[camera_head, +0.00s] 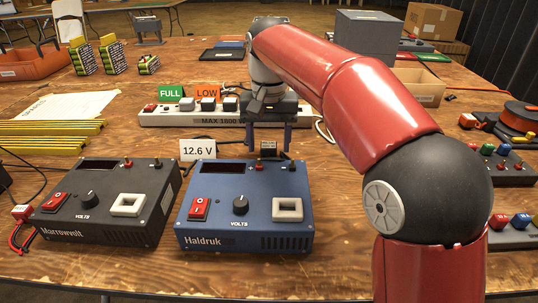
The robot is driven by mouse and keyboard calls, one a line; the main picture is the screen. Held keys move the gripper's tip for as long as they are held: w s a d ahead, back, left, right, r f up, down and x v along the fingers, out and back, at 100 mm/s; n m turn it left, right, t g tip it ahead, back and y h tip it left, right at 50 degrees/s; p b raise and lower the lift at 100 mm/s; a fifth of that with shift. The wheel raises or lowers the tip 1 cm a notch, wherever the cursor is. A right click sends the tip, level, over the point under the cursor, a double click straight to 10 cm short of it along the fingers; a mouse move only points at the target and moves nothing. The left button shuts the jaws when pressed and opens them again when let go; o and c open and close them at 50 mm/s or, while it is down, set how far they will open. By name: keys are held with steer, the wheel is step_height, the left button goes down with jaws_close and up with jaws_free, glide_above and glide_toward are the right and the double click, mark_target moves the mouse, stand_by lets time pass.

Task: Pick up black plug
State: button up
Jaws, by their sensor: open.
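A small black plug (268,148) shows just behind the rear edge of the blue Haldruk charger (245,228). It seems to sit on the table, but its lower part is hidden by the charger. My gripper (269,139) points down with its two blue fingers apart. In this view the fingers appear to the left and right of the plug. I cannot tell whether they touch it or how far above it they are. Several other plugs, one dark (208,104), sit in the white power strip (170,117) behind.
A dark Marrowvolt charger (105,228) stands left of the blue one. A "12.6 V" card (198,149), yellow rods (45,135) and green FULL (171,93) and orange LOW (207,94) signs lie around. A grey box (368,36) stands at the back. The front table edge is clear.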

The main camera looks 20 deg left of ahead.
mark_target(268, 144)
steer(key=shift+f, duration=0.7)
steer(key=c, duration=1.1)
steer(key=shift+r, duration=0.1)
step_height(268, 144, up, 10)
steer(key=shift+f+p, duration=0.1)
steer(key=shift+p, duration=1.1)
